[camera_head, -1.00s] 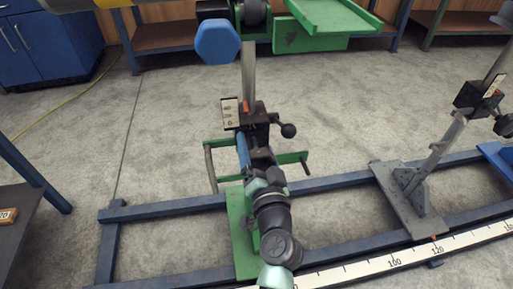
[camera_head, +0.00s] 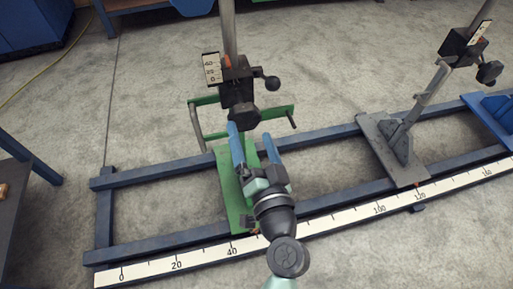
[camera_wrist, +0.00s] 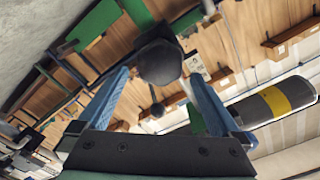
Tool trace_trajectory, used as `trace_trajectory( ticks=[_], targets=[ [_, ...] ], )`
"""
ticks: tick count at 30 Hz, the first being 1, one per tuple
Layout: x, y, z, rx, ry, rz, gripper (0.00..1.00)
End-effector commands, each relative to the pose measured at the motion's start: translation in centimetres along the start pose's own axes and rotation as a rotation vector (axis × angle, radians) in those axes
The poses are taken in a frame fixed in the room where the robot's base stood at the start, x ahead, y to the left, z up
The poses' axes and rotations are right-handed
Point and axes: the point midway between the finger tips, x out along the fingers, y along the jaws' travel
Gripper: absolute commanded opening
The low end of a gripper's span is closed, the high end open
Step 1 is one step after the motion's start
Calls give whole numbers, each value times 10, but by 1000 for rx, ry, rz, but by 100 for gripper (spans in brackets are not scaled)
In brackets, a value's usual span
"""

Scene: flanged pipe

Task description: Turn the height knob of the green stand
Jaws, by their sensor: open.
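The green stand (camera_head: 233,197) stands on the blue rail frame, with a grey post rising from a black clamp block (camera_head: 236,72). A dark, many-sided knob (camera_head: 243,116) sits low on the block's front. The knob also shows in the wrist view (camera_wrist: 158,62), just beyond and between my fingertips. My gripper (camera_head: 252,137) is open and empty, its two blue fingers pointing at the knob from the front. In the wrist view my gripper (camera_wrist: 158,80) has its fingers apart on either side of the knob's line; contact is not visible.
A ball-ended lever (camera_head: 272,83) sticks out right of the block, and a scale plate (camera_head: 211,68) is on its left. A grey stand (camera_head: 398,146) is to the right on the blue rails (camera_head: 330,137). A white ruler (camera_head: 340,219) runs along the front.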

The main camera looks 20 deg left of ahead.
Motion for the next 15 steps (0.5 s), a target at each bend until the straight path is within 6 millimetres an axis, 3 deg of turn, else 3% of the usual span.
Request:
trace_trajectory(
  ticks=[6,15],
  targets=[
    [-29,0,0,2,0,2,100],
    [-35,0,0,0,1,0,100]
  ],
)
